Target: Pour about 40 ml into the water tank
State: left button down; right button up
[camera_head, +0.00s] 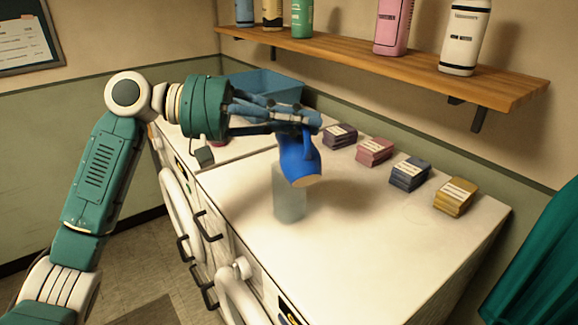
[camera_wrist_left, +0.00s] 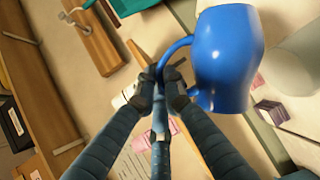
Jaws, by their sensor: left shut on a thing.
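My left gripper (camera_head: 306,122) is shut on the handle of a blue jug (camera_head: 298,160). The jug is steeply tilted, its pale mouth facing down and to the right. In the head view it overlaps the top of a translucent pale container (camera_head: 289,200), seemingly the water tank, standing on the white worktop. I cannot make out a stream or a water level. In the left wrist view my fingers (camera_wrist_left: 160,88) close on the handle and the jug (camera_wrist_left: 228,55) hangs beside them. My right gripper is not in view.
Several small stacks of packets, such as the yellow one (camera_head: 455,196), line the back of the worktop (camera_head: 370,255). A blue bin (camera_head: 262,86) stands behind my gripper. A wooden shelf (camera_head: 400,68) with bottles hangs above. The worktop's front right is clear.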

pick_arm(q)
jog(key=shift+w+a+f+n, duration=0.1)
jog(key=shift+w+n, duration=0.3)
jog(key=shift+n, duration=0.1)
jog(key=shift+h, duration=0.3)
jog(key=shift+w+a+r+n, duration=0.2)
jog(key=shift+w+r+n, duration=0.15)
jog(key=shift+w+n, duration=0.15)
jog(key=shift+s, duration=0.6)
jog(key=shift+s+d+n+h+p, duration=0.25)
jog(key=shift+s+n+h+p, duration=0.05)
jog(key=shift+s+n, duration=0.15)
jog(key=shift+w+f+n+g+p, duration=0.1)
jog(key=shift+w+n+g+p, duration=0.1)
jog(key=shift+n+g+p, duration=0.3)
dwell(1.1)
jog(key=shift+t, duration=0.4)
